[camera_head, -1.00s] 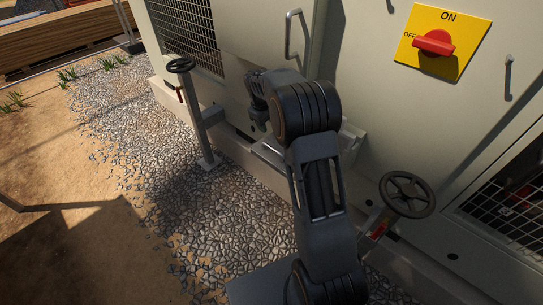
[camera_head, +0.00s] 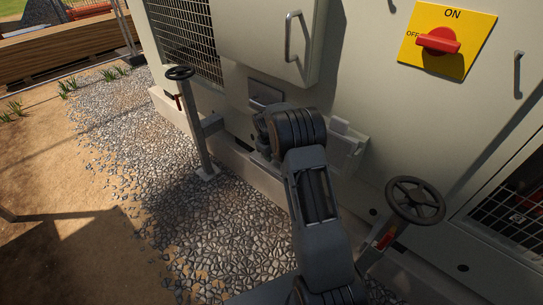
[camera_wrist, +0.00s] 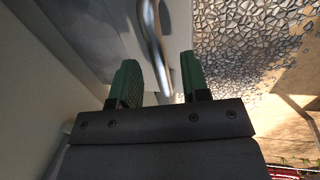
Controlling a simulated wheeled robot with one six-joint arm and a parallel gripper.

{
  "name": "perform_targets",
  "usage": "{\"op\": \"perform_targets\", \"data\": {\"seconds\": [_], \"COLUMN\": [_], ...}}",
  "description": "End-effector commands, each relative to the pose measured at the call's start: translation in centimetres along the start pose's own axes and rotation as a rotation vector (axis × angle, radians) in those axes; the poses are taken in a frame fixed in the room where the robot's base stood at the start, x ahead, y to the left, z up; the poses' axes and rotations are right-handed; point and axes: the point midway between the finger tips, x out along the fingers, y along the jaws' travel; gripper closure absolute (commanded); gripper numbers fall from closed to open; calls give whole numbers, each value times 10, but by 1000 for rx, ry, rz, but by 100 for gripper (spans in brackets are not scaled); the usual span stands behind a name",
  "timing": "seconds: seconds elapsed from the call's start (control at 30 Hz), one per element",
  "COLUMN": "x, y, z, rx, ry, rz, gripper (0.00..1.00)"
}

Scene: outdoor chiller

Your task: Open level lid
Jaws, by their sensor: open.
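In the head view my arm hides the gripper. A small grey flap (camera_head: 265,95) sits on the chiller wall just left of and above my arm's elbow. A pale box with a raised tab (camera_head: 346,146) sits right of the arm, partly hidden. I cannot tell which of these is the level lid.
A cabinet door with a bar handle (camera_head: 293,36) is above. A red switch on a yellow plate (camera_head: 446,42) is at the upper right. Handwheels stand at left (camera_head: 180,73) and right (camera_head: 415,200) of my arm. Gravel (camera_head: 130,170) at left is open ground.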

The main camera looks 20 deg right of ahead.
Motion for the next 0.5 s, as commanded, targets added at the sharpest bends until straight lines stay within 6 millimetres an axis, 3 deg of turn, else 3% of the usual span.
{"op": "perform_targets", "data": {"seconds": [0.37, 0.5], "x": [4, 4], "y": [0, 0], "z": [0, 0], "rx": [1, 1], "ry": [1, 1], "rz": [1, 1], "gripper": [58, 69]}}
